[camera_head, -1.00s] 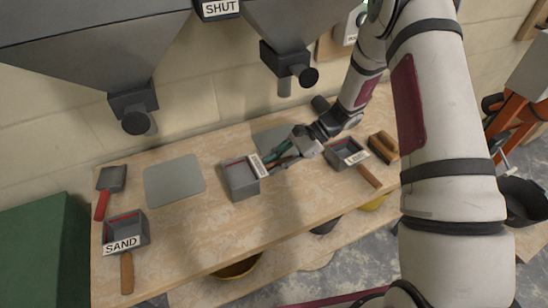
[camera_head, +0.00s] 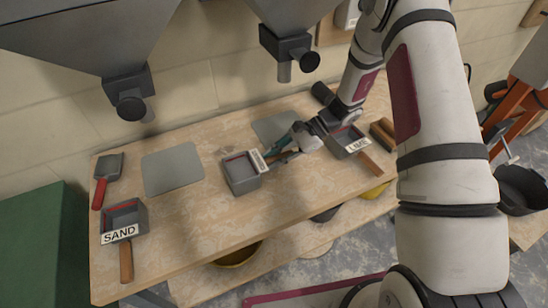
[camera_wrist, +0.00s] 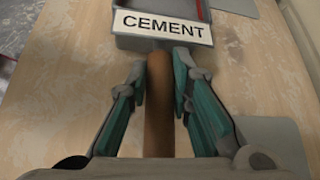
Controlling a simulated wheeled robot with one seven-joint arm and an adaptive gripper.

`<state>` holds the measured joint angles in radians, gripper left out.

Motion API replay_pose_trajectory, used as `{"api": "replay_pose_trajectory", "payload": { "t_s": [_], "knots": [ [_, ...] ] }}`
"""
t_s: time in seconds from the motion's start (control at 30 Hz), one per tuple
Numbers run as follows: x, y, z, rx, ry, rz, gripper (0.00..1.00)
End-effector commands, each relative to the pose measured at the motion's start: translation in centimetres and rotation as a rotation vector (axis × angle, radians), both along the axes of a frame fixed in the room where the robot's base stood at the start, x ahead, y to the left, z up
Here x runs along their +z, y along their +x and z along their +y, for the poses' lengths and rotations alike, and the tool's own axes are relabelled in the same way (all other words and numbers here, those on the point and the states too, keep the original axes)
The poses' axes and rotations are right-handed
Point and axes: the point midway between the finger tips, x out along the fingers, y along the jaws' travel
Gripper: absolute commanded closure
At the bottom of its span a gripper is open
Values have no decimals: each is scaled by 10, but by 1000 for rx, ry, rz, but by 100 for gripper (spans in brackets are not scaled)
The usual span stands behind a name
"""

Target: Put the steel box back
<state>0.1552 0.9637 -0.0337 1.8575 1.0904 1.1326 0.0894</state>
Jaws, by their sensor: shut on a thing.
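The steel box (camera_head: 242,181) is a grey open box with a red line inside, a white label and a wooden handle. In the wrist view its label reads CEMENT (camera_wrist: 162,27). My gripper (camera_head: 285,150) is shut on the wooden handle, which runs between the teal-padded fingers (camera_wrist: 165,85) in the wrist view. The box is at the middle of the wooden bench (camera_head: 205,225); I cannot tell whether it rests on the bench or hangs just above it. Grey plates lie on the bench, one left of the box (camera_head: 172,172) and one behind it (camera_head: 275,127).
A SAND box (camera_head: 122,215) and a scoop with a red handle (camera_head: 104,180) are at the left. A LIME box (camera_head: 345,143) and a brush (camera_head: 382,133) are right of my gripper. Hoppers with spouts (camera_head: 130,105) hang above the bench. The front middle is clear.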

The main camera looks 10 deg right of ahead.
Motion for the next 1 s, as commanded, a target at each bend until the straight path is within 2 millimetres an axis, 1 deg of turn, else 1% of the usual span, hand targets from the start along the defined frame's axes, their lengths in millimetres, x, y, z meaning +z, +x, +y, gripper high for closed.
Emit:
{"api": "replay_pose_trajectory", "payload": {
  "t_s": [0.67,0.7,0.77,0.8,1.0],
  "knots": [
    [-11,0,0,-1,2,1,100],
    [-11,0,0,0,2,0,73],
    [-11,0,0,0,2,0,60],
    [-11,0,0,0,2,1,57],
    [-11,0,0,0,1,0,57]
  ]
}}
